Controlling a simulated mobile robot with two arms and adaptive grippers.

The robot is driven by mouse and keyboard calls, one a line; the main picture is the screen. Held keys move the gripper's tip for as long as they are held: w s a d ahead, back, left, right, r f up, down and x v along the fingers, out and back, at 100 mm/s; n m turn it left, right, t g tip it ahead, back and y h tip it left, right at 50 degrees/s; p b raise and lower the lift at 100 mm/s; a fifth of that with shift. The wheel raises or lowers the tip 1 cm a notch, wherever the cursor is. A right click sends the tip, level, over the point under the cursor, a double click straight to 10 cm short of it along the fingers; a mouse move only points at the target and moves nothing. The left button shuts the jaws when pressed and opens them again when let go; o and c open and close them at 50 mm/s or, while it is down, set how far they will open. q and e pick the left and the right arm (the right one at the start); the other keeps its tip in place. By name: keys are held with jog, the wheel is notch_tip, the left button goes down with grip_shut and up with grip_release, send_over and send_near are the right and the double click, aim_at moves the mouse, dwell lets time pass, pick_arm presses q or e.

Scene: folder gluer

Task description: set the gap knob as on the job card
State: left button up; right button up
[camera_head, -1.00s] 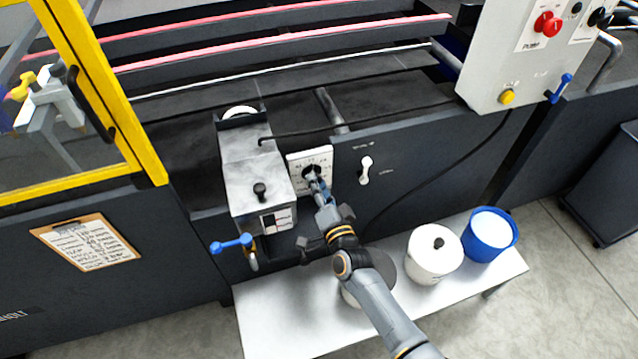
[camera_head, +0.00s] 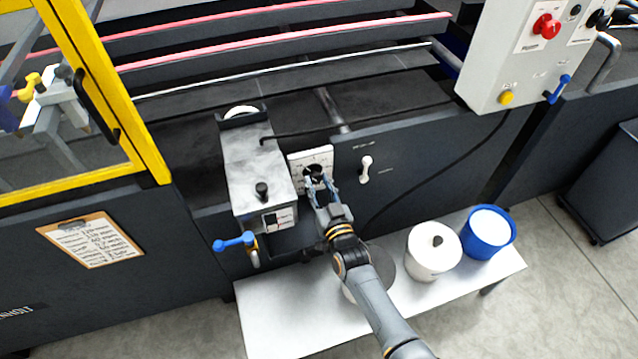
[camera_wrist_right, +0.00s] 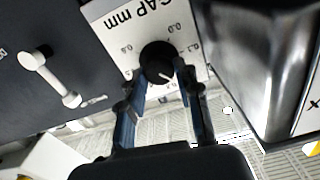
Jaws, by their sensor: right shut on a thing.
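The black gap knob (camera_head: 313,173) sits on a white dial plate (camera_head: 325,157) on the machine front. In the right wrist view the knob (camera_wrist_right: 156,60) has a white mark pointing to the lower right, and the plate reads "GAP mm" upside down. My right gripper (camera_head: 320,184) is shut on the knob, one finger on each side; its fingers (camera_wrist_right: 160,72) partly cover the lower scale. The job card (camera_head: 92,243) is on a brown clipboard at the left; its handwriting is too small to read surely. My left gripper is not in view.
A grey metal unit (camera_head: 252,170) with a blue-handled valve (camera_head: 234,243) stands close left of the dial. A white lever (camera_head: 366,168) is to its right. Below, a white bench (camera_head: 270,318) holds a white pot (camera_head: 432,254) and a blue tub (camera_head: 489,234).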

jog(key=shift+f+n, duration=0.1)
jog(key=shift+n, duration=0.5)
jog(key=o, duration=1.1)
jog(key=shift+o, duration=0.2)
jog(key=v, duration=1.2)
